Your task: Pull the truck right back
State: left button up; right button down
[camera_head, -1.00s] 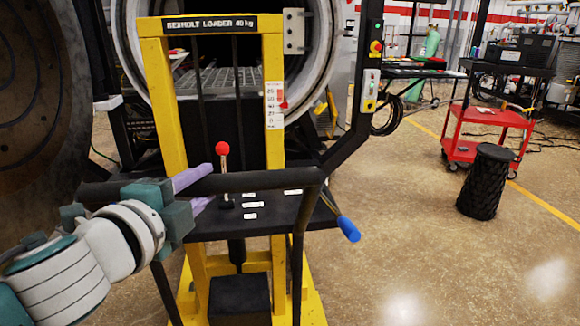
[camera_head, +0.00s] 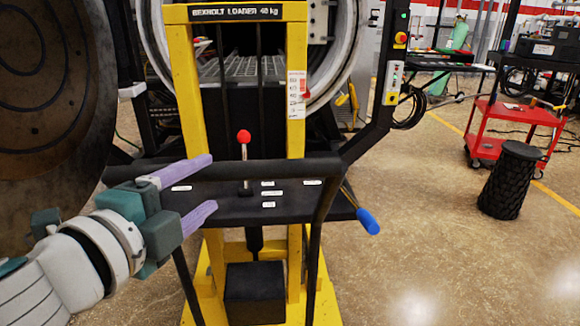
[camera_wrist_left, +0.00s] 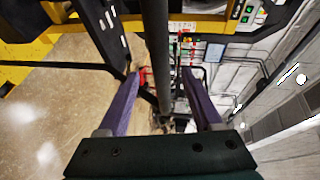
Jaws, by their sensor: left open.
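The truck is a yellow-framed loader (camera_head: 185,95) marked "BEXHOLT LOADER 40 kg", standing in front of the round furnace opening. Its black push bar (camera_head: 270,168) runs across the near side, above a dark shelf with a red-knobbed lever (camera_head: 244,150). My left gripper (camera_head: 214,182) is open at the left part of the bar. Its upper purple finger overlaps the bar and the lower one shows below it. In the left wrist view the bar (camera_wrist_left: 156,55) runs lengthwise through the gap between the open fingers (camera_wrist_left: 160,85); contact is not clear. My right gripper is not in view.
A big round furnace door (camera_head: 50,100) stands at the left. The furnace rim (camera_head: 345,75) is behind the loader. A blue-ended lever (camera_head: 367,221) sticks out at right. A black stool (camera_head: 512,180) and a red cart (camera_head: 515,115) stand right; floor between is clear.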

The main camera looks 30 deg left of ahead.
pick_arm(q)
jog(key=v, duration=0.3)
jog(key=shift+s+d+r, duration=0.1)
jog(key=shift+s, duration=0.25)
jog(key=s+d+n+g+h+p, duration=0.1)
jog(key=s+d+n+g+p, duration=0.3)
jog(key=s+n+g, duration=0.25)
jog(key=s+d+n+g+h+p, duration=0.1)
jog(key=s+d+n+g+p, duration=0.3)
jog(key=s+n+g, duration=0.3)
notch_tip(320, 180, up, 37)
jog(key=s+t+p, duration=0.1)
jog(key=p, duration=3.6)
jog(key=shift+s, duration=0.4)
